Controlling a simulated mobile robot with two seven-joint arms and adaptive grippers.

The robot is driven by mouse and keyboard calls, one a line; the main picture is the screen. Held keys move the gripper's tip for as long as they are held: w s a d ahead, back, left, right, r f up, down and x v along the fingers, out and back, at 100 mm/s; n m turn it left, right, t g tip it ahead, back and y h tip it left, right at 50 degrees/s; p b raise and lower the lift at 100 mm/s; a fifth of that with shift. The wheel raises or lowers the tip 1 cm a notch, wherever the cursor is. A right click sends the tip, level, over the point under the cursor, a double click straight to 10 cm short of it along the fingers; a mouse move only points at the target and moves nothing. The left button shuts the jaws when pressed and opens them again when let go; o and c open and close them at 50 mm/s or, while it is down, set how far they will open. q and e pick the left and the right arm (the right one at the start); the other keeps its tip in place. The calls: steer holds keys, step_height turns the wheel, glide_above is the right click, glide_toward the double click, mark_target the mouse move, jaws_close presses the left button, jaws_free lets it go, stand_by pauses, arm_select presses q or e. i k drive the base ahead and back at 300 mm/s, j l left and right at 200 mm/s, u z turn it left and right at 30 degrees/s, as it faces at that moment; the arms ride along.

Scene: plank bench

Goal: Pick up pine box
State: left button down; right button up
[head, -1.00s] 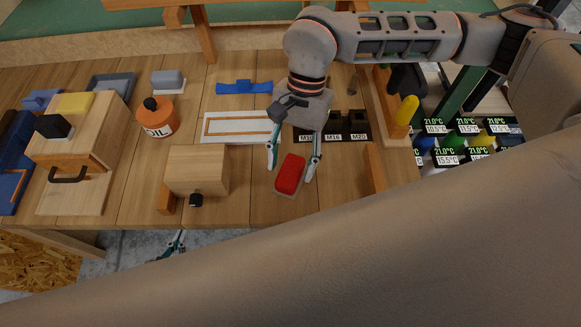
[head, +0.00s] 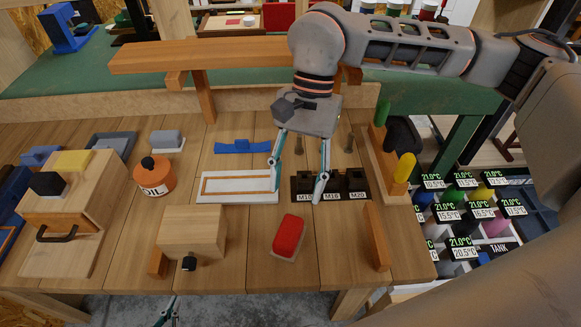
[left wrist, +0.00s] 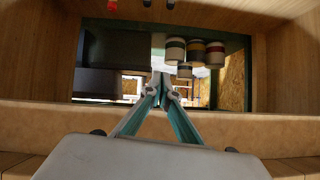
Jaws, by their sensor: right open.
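A pale pine box (head: 194,231) with a black knob at its lower front lies on the bench, left of centre. A larger pale wooden box (head: 75,190) with a dark handle stands at the far left. My right gripper (head: 297,194) is open and empty, over the area between the white frame panel and the black tray, right of and beyond the pine box. My left gripper (head: 168,313) is low in front of the bench edge, mostly out of the head view. Its fingers also show in the left wrist view (left wrist: 162,90), closed together with nothing visible between them.
A red block (head: 289,236) lies right of the pine box. Behind are an orange oil can (head: 155,175), a white panel (head: 236,188) and a black labelled tray (head: 345,190). A wooden rack (head: 388,165) stands at right. Bare planks surround the red block.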

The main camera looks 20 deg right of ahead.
mark_target(201, 230)
steer(key=k, duration=1)
